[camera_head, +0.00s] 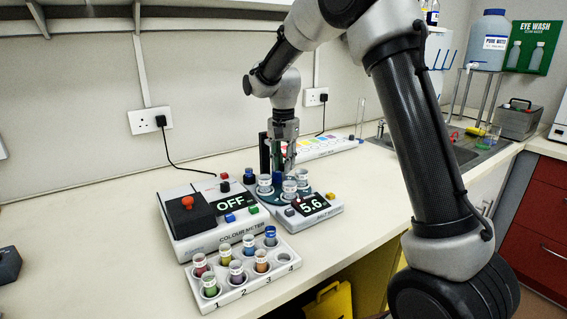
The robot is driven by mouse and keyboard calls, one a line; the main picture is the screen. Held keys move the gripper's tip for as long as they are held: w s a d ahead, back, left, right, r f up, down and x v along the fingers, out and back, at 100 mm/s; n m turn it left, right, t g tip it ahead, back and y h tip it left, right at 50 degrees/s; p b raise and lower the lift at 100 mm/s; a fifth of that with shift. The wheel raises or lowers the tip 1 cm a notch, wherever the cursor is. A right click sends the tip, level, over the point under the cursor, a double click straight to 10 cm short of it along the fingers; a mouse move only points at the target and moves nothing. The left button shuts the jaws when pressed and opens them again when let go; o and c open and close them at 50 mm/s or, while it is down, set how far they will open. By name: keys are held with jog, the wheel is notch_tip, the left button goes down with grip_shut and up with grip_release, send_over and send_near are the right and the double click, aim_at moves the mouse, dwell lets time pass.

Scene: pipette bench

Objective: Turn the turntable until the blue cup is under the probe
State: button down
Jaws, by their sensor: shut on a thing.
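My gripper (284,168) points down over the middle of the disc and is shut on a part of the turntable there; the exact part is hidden. A black post (264,152) stands behind the disc. The probe cannot be made out clearly behind my gripper.
The colour meter (208,215), reading OFF, stands close to the left. A white rack (245,283) with several coloured vials is in front.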

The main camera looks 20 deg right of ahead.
jog(key=n, duration=0.3)
jog(key=c, duration=1.5)
grip_release()
jog(key=shift+o, duration=0.2)
notch_tip(320, 180, up, 12)
